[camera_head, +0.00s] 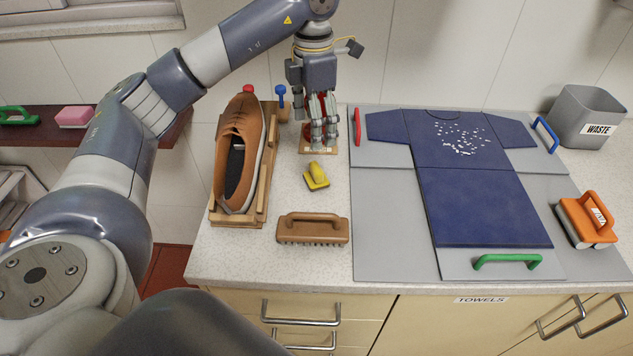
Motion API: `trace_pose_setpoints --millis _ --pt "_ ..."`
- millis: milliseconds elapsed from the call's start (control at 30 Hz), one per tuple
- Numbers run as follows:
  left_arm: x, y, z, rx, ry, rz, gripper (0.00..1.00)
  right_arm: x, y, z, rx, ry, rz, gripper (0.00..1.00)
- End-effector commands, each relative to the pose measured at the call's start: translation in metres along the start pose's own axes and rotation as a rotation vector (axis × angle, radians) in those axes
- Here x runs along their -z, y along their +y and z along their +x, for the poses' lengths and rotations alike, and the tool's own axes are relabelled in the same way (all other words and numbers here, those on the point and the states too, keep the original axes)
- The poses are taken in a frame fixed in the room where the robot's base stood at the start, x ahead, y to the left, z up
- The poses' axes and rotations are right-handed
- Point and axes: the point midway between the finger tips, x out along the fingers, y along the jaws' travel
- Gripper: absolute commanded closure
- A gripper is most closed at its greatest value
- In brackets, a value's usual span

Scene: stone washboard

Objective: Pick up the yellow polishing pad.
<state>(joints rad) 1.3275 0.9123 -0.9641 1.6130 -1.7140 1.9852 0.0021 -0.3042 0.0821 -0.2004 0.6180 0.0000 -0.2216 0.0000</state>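The yellow polishing pad (317,176) lies on the speckled countertop, with a knob-like yellow handle on top. It sits between the shoe stand and the grey board, behind the brown brush. My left gripper (324,143) points down behind the pad, apart from it. Its fingers look close together, but from this angle I cannot tell whether they are open or shut. They cover much of a red item on a small wooden base (311,150); I cannot tell whether they touch it. My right gripper is not in view.
A brown shoe (238,150) on a wooden stand is left of the pad; a brown brush (313,229) lies in front. A grey board (390,240) with a blue shirt, an orange-handled brush (587,219) and a waste bin (588,115) are to the right.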

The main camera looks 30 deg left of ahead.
Motion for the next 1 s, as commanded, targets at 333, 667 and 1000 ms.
trace_pose_setpoints --millis 333,667,1000 --pt "0.0 0.0 0.039 0.001 0.003 0.0 0.27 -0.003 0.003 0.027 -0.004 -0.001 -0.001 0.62" --pt "0.0 0.0 0.082 0.001 0.002 0.0 0.27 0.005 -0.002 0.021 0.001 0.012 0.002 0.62" --pt "-0.004 0.0 0.122 0.002 0.003 -0.001 0.27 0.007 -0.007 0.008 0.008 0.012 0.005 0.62"
